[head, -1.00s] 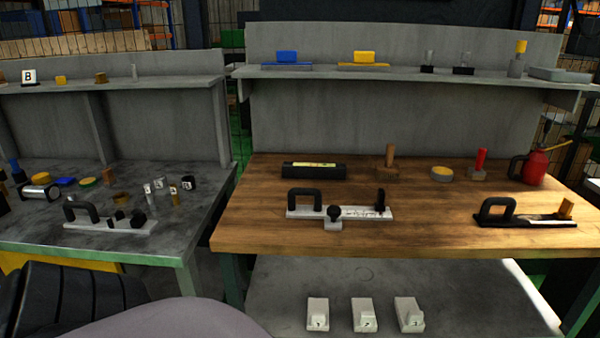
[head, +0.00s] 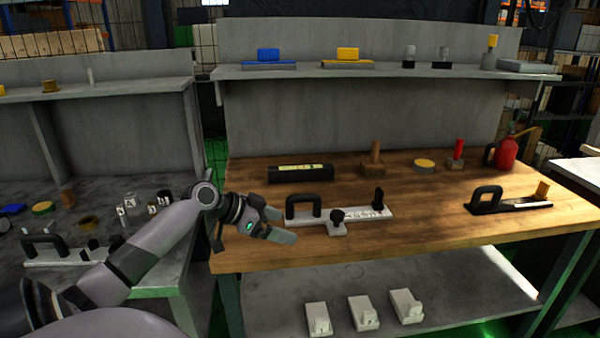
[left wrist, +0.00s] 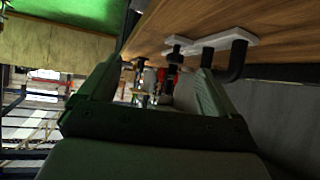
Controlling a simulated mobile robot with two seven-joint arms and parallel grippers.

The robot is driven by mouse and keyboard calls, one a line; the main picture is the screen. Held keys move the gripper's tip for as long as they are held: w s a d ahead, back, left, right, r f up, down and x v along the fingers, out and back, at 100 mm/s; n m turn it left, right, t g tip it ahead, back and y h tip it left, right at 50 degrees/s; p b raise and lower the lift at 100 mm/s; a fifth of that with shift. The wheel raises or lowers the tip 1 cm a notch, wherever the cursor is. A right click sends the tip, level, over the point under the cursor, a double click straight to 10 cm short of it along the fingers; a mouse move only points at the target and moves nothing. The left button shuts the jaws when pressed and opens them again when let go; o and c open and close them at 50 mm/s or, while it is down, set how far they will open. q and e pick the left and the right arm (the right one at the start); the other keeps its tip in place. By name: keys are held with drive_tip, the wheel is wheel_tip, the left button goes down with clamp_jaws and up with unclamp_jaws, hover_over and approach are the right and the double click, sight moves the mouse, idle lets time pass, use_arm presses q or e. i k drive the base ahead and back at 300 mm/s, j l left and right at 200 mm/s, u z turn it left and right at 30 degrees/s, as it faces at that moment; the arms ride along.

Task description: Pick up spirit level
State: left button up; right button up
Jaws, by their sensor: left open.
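The spirit level appears to be the black bar with a yellow label strip (head: 300,173), lying flat towards the back left of the wooden bench top (head: 440,230) in the head view. My left gripper (head: 284,225) is open and empty, reaching over the left front part of the bench. It is nearer the front edge than the bar and apart from it. In the left wrist view the open fingers (left wrist: 155,82) have nothing between them up close. A dark strip shows at the right there, but I cannot tell whether it is the bar. My right gripper is not in view.
A white plate with a black handle (head: 350,213) lies just right of my left gripper. A wooden block with a peg (head: 374,160), a yellow-topped tin (head: 424,166) and a red oil can (head: 507,152) stand further right. A grey shelf (head: 400,72) runs above the back.

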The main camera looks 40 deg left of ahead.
sight(278, 174)
drive_tip(key=i+j, duration=0.3)
drive_tip(key=j, duration=0.15)
drive_tip(key=i+j, duration=0.25)
drive_tip(key=j, duration=0.2)
drive_tip(key=i+j, duration=0.3)
drive_tip(key=j, duration=0.1)
